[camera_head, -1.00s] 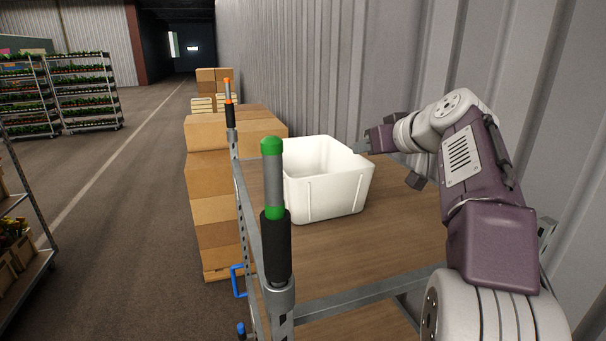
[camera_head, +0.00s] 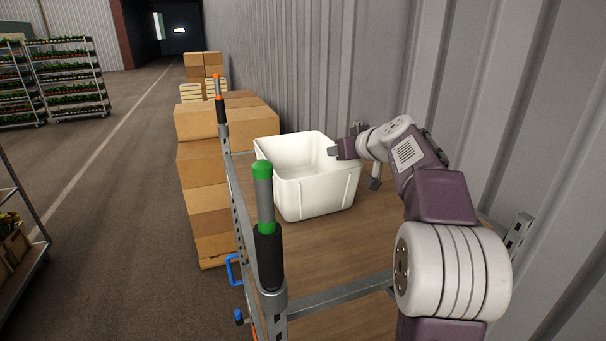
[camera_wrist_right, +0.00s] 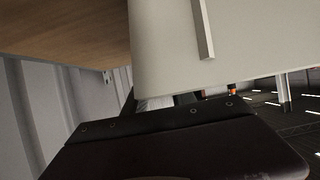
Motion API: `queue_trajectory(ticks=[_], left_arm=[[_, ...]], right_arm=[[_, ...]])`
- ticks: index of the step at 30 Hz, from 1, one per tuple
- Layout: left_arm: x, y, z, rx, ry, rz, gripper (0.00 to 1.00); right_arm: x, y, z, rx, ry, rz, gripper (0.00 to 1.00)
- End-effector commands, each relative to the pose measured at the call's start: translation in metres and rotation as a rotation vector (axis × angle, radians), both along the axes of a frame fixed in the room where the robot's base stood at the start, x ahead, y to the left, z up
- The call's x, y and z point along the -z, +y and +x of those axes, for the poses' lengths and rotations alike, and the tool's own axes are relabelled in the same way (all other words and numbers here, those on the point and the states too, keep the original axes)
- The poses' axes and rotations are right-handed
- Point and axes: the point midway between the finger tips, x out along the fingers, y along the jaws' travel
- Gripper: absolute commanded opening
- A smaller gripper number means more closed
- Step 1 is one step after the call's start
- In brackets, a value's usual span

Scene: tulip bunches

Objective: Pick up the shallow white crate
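A white, open-topped crate (camera_head: 318,196) stands upright on the brown wooden shelf of a cart in the head view. Its walls look fairly tall and it looks empty. My right gripper (camera_head: 335,151) is at the crate's right rim, with a grey fingertip reaching over that edge. In the right wrist view a pale crate wall (camera_wrist_right: 165,50) with a raised rib is very close, above the dark gripper body. I cannot tell whether the fingers are closed on the rim. My left gripper is not in view.
The cart shelf (camera_head: 325,250) is bare in front of the crate. A cart post with a green cap (camera_head: 262,170) stands at the near left. Stacked cardboard boxes (camera_head: 203,165) lie beyond the cart. A corrugated wall (camera_head: 400,70) runs close along the right.

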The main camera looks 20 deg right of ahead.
Motion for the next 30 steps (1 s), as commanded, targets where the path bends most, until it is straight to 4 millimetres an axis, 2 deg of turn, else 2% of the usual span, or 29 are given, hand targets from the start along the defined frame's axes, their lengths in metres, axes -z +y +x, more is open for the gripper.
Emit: queue_trajectory(ticks=[4, 5, 8, 9, 30], left_arm=[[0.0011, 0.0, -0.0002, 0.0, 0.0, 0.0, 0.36], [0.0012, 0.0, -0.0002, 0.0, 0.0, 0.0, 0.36], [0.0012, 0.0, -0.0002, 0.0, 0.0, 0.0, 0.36], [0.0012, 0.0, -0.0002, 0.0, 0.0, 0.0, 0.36], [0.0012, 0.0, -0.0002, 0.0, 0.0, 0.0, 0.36]], right_arm=[[0.0009, -0.0001, -0.0001, 0.0, 0.0, 0.0, 0.32], [0.0009, -0.0001, -0.0001, 0.0, -0.001, 0.0, 0.29], [0.0007, -0.0002, -0.0002, 0.0, -0.001, 0.0, 0.01], [0.0006, -0.0002, -0.0002, 0.0, -0.001, 0.0, 0.0], [0.0011, -0.0005, -0.0005, 0.0, 0.001, -0.003, 0.0]])
